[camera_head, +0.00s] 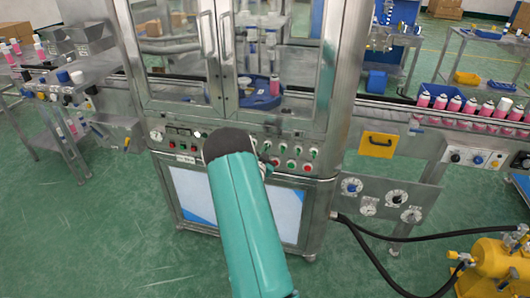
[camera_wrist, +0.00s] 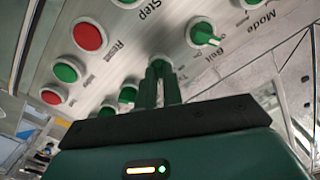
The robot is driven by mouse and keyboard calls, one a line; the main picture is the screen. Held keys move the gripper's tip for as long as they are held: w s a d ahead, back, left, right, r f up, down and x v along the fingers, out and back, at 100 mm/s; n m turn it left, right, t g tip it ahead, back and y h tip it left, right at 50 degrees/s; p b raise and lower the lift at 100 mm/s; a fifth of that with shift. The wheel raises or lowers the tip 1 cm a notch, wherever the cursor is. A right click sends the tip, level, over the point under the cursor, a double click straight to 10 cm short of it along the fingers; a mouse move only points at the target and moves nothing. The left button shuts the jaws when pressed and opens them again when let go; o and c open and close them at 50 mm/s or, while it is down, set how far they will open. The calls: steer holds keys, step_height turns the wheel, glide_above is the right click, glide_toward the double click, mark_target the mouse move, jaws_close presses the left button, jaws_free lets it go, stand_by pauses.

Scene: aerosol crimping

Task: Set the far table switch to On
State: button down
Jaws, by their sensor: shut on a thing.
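In the wrist view, the fingers of my gripper (camera_wrist: 162,88) are close together on a green switch knob (camera_wrist: 160,62) in a white ring on the metal control panel. The fingers hide most of this knob. Its label and its setting cannot be read, so I cannot tell whether it is the far table switch. Another green knob (camera_wrist: 205,35) with a white mark sits to its right. In the head view my own arm hides the gripper and part of the control panel (camera_head: 180,158).
Two red buttons (camera_wrist: 90,37) and several green ones surround the fingers. The panel belongs to a glass-doored metal cabinet (camera_head: 170,60). A conveyor with pink cans (camera_head: 440,102) runs to the right. A black hose (camera_head: 400,238) and yellow machine (camera_head: 495,268) stand front right.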

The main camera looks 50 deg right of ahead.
stand_by(0.4)
steer(key=c, duration=1.5)
jaws_free()
steer(key=shift+c, duration=0.2)
steer(key=shift+a, duration=0.1)
steer(key=v, duration=1.3)
steer(key=shift+s+a, duration=0.2)
steer(key=shift+a, duration=0.1)
steer(key=shift+r, duration=0.1)
